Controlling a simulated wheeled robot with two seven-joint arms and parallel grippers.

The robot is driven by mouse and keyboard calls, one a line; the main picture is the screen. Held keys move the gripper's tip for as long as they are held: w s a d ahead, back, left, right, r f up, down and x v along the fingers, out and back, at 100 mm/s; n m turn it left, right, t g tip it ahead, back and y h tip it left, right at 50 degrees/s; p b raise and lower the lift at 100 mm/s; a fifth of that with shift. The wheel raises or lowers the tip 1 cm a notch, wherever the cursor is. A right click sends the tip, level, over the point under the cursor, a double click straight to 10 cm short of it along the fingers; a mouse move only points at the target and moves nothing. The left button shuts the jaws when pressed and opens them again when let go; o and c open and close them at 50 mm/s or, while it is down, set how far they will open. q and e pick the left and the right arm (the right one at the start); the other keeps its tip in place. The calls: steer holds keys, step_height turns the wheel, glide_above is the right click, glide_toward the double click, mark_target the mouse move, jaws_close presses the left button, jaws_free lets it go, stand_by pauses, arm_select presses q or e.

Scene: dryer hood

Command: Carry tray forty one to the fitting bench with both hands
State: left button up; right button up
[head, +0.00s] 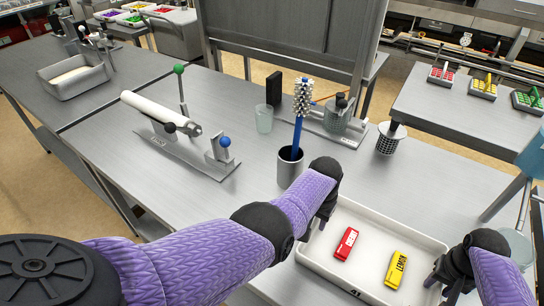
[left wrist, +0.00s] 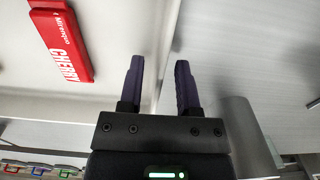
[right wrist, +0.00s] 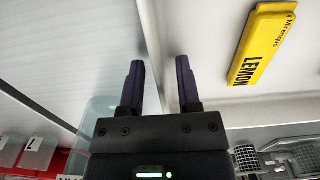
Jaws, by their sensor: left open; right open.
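The white shallow tray (head: 372,222) sits on the near edge of the grey metal bench. A red pack (head: 346,243) marked CHERRY in the left wrist view (left wrist: 62,40) lies in it. A yellow pack (head: 396,269) marked LEMON also shows in the right wrist view (right wrist: 262,45). My left gripper (head: 314,232) is open at the tray's left wall, its fingers (left wrist: 160,82) either side of the rim line. My right gripper (head: 440,284) is open at the right wall, its fingers (right wrist: 160,82) likewise straddling the rim line. Contact cannot be told.
A cup holding a blue-handled brush (head: 291,165) stands just behind the tray. A white roller on a stand (head: 160,112), a clear tumbler (head: 264,118) and a mesh basket (head: 390,140) are further back. Another bench (head: 450,105) with small coloured trays stands at right.

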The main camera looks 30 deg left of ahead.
steer(key=shift+r, duration=0.2)
arm_select(q)
step_height(320, 180, up, 12)
arm_select(e)
step_height(320, 180, up, 12)
steer(key=shift+f, duration=0.2)
stand_by(0.4)
